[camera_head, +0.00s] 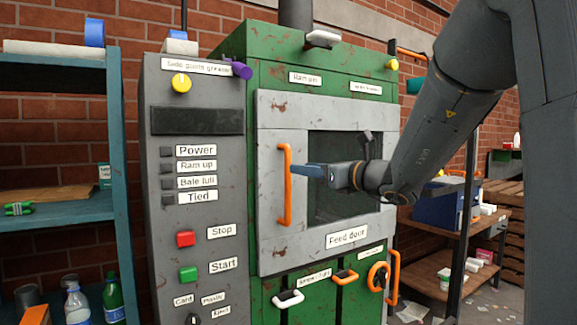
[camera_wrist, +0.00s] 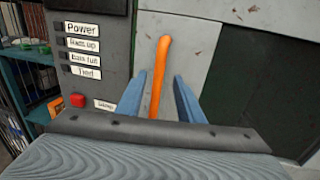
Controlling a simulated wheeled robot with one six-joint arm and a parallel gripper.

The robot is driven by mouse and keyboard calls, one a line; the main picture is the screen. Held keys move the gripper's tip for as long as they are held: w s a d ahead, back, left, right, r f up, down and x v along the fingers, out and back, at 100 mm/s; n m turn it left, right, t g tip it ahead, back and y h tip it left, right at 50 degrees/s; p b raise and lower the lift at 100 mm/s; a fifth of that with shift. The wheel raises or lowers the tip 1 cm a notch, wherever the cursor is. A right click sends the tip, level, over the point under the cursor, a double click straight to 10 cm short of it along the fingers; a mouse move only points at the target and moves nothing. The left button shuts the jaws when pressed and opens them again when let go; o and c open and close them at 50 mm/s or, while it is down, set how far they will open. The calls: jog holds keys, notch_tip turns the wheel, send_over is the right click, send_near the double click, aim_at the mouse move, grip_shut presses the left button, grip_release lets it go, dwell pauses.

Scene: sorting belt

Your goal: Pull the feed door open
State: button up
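The feed door (camera_head: 346,264) is a grey-framed panel with a dark window on the green baler, and it looks closed. Its orange vertical handle (camera_head: 285,186) is on the door's left side; it also shows upright in the wrist view (camera_wrist: 161,62). My gripper (camera_head: 293,169) reaches in from the right at the handle's upper half. In the wrist view its two blue fingers (camera_wrist: 160,76) are apart, one on each side of the handle, with a visible gap on both sides. My arm hides part of the window.
A grey control panel (camera_head: 197,120) with red and green buttons stands just left of the door. A blue shelf (camera_head: 118,150) with bottles is further left. Smaller orange and white handles sit below the door. A wooden workbench (camera_head: 428,282) stands to the right.

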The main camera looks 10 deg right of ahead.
jog(key=p+x, duration=0.2)
jog(key=x, duration=0.5)
jog(key=shift+w+a+f, duration=0.1)
jog(key=shift+a+f, duration=0.05)
grip_shut()
